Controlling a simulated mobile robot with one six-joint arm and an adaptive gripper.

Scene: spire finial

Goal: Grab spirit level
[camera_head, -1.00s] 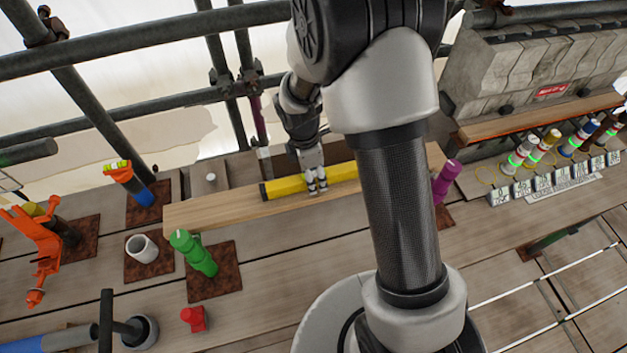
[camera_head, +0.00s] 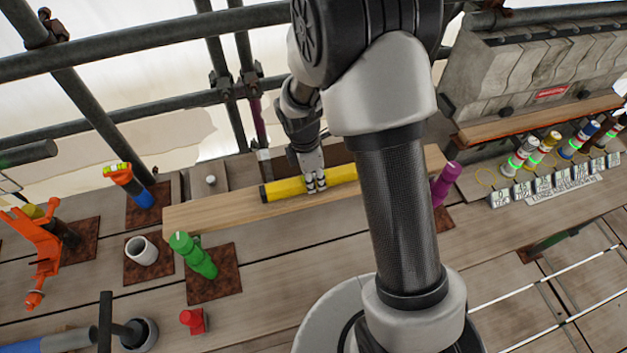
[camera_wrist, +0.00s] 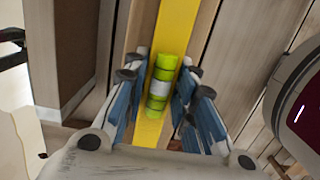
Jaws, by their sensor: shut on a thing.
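The spirit level is a long yellow bar (camera_head: 284,189) with a dark end cap, lying along a light wooden plank in the head view. In the wrist view the yellow level (camera_wrist: 176,35) runs upright in the picture, with a lime-green and clear vial (camera_wrist: 160,88) between my fingers. My gripper (camera_head: 316,187) is over the level's middle, fingers on both sides of it. In the wrist view my gripper (camera_wrist: 160,95) has its blue-padded fingers along both sides of the bar at the vial. Part of the level is hidden behind my arm.
The plank (camera_head: 215,214) lies on the decking. Left of it stand a green tool (camera_head: 193,254), a white cup (camera_head: 142,250), a blue-and-orange tool (camera_head: 130,184) and an orange clamp (camera_head: 40,250). A purple object (camera_head: 444,184) stands to the right. Scaffold tubes (camera_head: 140,36) cross behind.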

